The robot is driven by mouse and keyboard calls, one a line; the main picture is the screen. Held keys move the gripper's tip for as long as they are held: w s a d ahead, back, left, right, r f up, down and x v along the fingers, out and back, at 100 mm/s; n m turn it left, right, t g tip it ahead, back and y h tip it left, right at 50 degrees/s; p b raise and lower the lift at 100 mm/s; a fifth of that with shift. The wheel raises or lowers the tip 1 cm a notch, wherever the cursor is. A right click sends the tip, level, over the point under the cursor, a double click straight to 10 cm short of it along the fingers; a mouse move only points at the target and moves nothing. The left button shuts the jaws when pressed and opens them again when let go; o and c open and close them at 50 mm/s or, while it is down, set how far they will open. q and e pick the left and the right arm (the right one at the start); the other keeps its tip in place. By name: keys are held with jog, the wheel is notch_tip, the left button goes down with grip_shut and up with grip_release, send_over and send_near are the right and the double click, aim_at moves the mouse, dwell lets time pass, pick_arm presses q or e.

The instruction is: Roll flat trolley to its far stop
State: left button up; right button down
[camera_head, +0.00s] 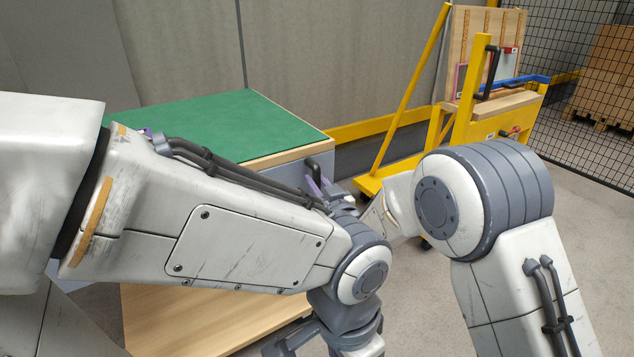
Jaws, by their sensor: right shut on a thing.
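The low light-wood deck (185,325) at the lower left looks like the flat trolley. My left arm covers much of it, and its wheels and stop are not visible. My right gripper (319,186) is mostly hidden behind my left arm. It is shut at a small black handle (313,169) beside the green-topped unit (215,125). I cannot tell how that handle joins the deck. My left arm crosses in front, with its wrist hanging down. My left gripper (290,340) shows only in part at the bottom edge, and its jaws cannot be made out.
A yellow trolley (372,184) with an upright wooden panel, a black handle and a blue bar stands at the back right. A black mesh fence (585,100) and stacked boxes (610,65) are behind it. Grey floor is clear at the right. A grey wall closes the back.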

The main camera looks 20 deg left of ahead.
jog(key=shift+f, duration=0.1)
dwell(0.7)
jog(key=w+d+p, duration=0.2)
jog(key=w+d, duration=1.3)
jog(key=w, duration=0.4)
jog(key=shift+d, duration=0.15)
jog(key=c, duration=0.8)
grip_release()
pick_arm(q)
jog(key=shift+w+r, duration=0.45)
jog(key=shift+r, duration=0.2)
jog(key=shift+w+r, duration=0.45)
jog(key=shift+r, duration=0.15)
pick_arm(e)
jog(key=shift+o, duration=0.2)
jog(key=shift+a, duration=0.3)
jog(key=shift+s, duration=0.15)
pick_arm(q)
notch_tip(320, 180, up, 2)
jog(key=p, duration=0.2)
jog(key=shift+p, duration=0.3)
pick_arm(e)
jog(key=v, duration=1)
jog(key=shift+d, duration=0.15)
jog(key=shift+s, duration=0.1)
